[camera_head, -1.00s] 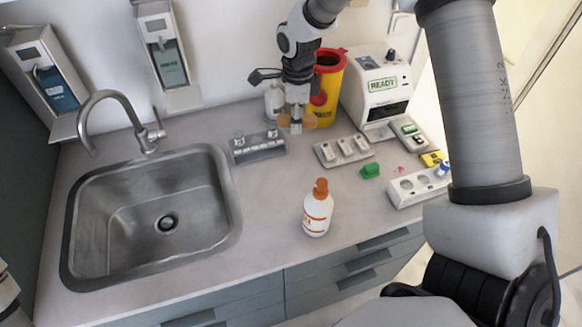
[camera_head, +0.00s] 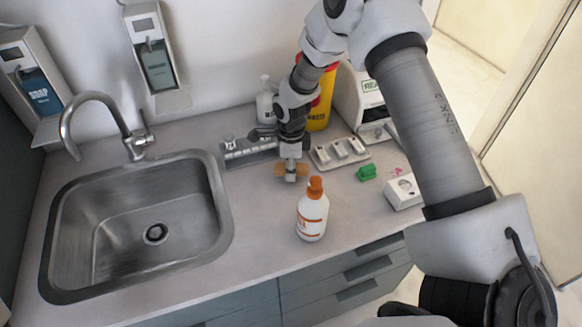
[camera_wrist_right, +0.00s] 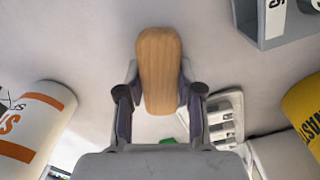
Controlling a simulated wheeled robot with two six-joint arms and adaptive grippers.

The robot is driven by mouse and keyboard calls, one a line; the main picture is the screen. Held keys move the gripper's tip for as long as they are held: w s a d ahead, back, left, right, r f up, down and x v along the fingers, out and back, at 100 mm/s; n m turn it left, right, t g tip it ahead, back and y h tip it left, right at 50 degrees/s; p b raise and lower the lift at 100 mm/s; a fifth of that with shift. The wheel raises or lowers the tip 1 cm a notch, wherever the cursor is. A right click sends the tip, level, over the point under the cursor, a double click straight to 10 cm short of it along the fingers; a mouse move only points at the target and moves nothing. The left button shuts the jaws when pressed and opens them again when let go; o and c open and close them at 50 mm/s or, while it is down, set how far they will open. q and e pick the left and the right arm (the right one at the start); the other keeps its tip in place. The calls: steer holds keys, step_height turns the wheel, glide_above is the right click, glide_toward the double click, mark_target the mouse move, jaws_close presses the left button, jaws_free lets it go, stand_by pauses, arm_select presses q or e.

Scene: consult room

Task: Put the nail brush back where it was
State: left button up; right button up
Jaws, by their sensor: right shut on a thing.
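The nail brush, a tan wooden oblong block (camera_wrist_right: 158,70), is held between the fingers of my right gripper (camera_wrist_right: 158,98) in the right wrist view. In the head view my right gripper (camera_head: 291,170) points down over the counter, behind the white bottle, and the brush (camera_head: 281,169) shows as a tan patch at the fingertips. The brush's underside is hidden, and I cannot tell if it touches the counter. My left gripper is not in view.
A white bottle with an orange cap (camera_head: 312,212) stands close in front. A grey slotted rack (camera_head: 250,152), a pale tray (camera_head: 338,153), a green block (camera_head: 366,173) and a yellow bin (camera_head: 322,105) are near. The sink (camera_head: 213,240) is at left. The front counter is mostly clear.

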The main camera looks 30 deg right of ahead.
steer(key=shift+w+f, duration=0.1)
steer(key=shift+f, duration=0.45)
steer(key=shift+s, duration=0.2)
steer(key=o, duration=1.1)
steer(key=shift+w+f, duration=0.1)
steer(key=shift+r, duration=0.2)
step_height(320, 180, up, 12)
steer(key=b, duration=0.3)
